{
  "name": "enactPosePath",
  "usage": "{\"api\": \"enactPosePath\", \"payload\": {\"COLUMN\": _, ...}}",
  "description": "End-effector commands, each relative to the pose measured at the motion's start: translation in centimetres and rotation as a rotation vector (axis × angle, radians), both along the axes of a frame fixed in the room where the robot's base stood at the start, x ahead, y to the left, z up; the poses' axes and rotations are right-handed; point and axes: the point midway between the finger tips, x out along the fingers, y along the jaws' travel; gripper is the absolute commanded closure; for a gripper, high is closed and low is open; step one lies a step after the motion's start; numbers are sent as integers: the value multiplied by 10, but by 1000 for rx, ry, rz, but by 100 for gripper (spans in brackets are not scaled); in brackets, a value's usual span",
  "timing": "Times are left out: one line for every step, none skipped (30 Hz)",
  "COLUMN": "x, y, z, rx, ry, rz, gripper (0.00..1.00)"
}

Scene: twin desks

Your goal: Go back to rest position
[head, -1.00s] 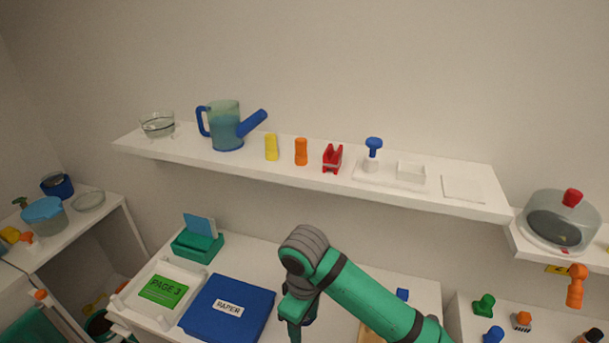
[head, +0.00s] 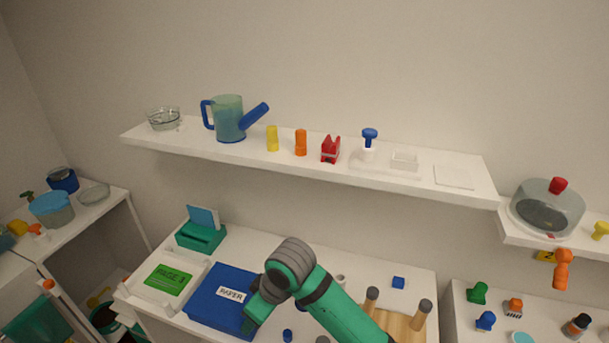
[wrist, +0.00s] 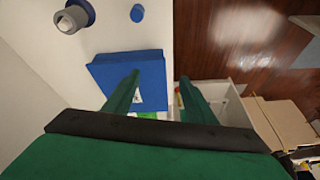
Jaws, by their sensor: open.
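My gripper shows in the wrist view (wrist: 158,95), with its two green fingers apart and nothing between them. It points down over the front edge of the white desk (head: 290,260). In the wrist view the blue paper box (wrist: 125,72) lies beyond the left finger, and part of its label is hidden by that finger. In the head view my green arm reaches in from the bottom, and its bent wrist covers the right side of the blue box labelled PAPER (head: 215,305).
A white tray with a green PAGE 3 card (head: 168,276) and a teal card box (head: 200,238) stand left of the blue box. A wooden peg board (head: 405,328) is to the right. Above, a shelf (head: 300,165) holds a watering can (head: 229,118) and small items.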

Motion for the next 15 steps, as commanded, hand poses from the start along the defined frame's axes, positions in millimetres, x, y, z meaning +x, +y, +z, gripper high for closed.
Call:
{"api": "enactPosePath", "payload": {"x": 0, "y": 17, "z": 1, "rx": 56, "ry": -14, "rz": -4, "gripper": 49}}
{"api": "enactPosePath", "payload": {"x": 1, "y": 28, "z": 2, "rx": 93, "ry": -25, "rz": -8, "gripper": 49}}
{"api": "enactPosePath", "payload": {"x": 3, "y": 42, "z": 5, "rx": 143, "ry": -41, "rz": -17, "gripper": 49}}
{"api": "enactPosePath", "payload": {"x": 4, "y": 53, "z": 7, "rx": 185, "ry": -53, "rz": -24, "gripper": 49}}
{"api": "enactPosePath", "payload": {"x": 6, "y": 63, "z": 10, "rx": 225, "ry": -66, "rz": -33, "gripper": 49}}
{"api": "enactPosePath", "payload": {"x": 7, "y": 76, "z": 14, "rx": 280, "ry": -82, "rz": -46, "gripper": 49}}
{"api": "enactPosePath", "payload": {"x": 9, "y": 85, "z": 17, "rx": 321, "ry": -95, "rz": -58, "gripper": 49}}
{"api": "enactPosePath", "payload": {"x": 10, "y": 94, "z": 20, "rx": 361, "ry": -106, "rz": -70, "gripper": 49}}
{"api": "enactPosePath", "payload": {"x": 12, "y": 104, "z": 25, "rx": 411, "ry": -121, "rz": -89, "gripper": 49}}
{"api": "enactPosePath", "payload": {"x": 12, "y": 112, "z": 28, "rx": 449, "ry": -131, "rz": -101, "gripper": 49}}
{"api": "enactPosePath", "payload": {"x": 14, "y": 118, "z": 31, "rx": 486, "ry": -141, "rz": -116, "gripper": 49}}
{"api": "enactPosePath", "payload": {"x": 15, "y": 126, "z": 35, "rx": 535, "ry": -154, "rz": -137, "gripper": 49}}
{"api": "enactPosePath", "payload": {"x": 16, "y": 132, "z": 38, "rx": 570, "ry": -164, "rz": -154, "gripper": 49}}
{"api": "enactPosePath", "payload": {"x": 17, "y": 137, "z": 41, "rx": 605, "ry": -174, "rz": -171, "gripper": 49}}
{"api": "enactPosePath", "payload": {"x": 18, "y": 142, "z": 45, "rx": 649, "ry": -185, "rz": -197, "gripper": 49}}
